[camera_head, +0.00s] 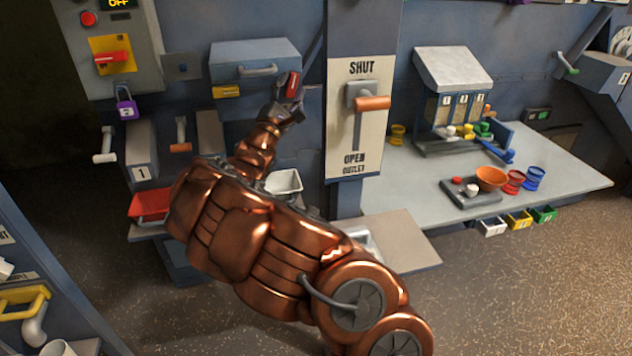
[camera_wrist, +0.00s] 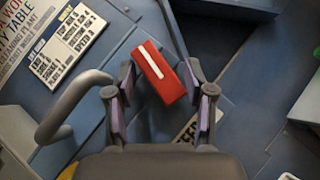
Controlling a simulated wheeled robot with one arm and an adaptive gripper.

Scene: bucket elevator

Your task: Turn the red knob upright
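The red knob (camera_wrist: 158,72) is a block with a white line along its face, mounted on a blue-grey panel. My gripper also shows in the head view (camera_head: 288,100), raised in front of the panel left of the post.
A grey curved handle (camera_wrist: 75,105) sticks out close left of my fingers. A blue-grey box with a handle (camera_head: 255,55) is beside the gripper. The SHUT/OPEN lever (camera_head: 371,103) is on the post to the right. A red switch (camera_head: 112,57) sits on a yellow plate.

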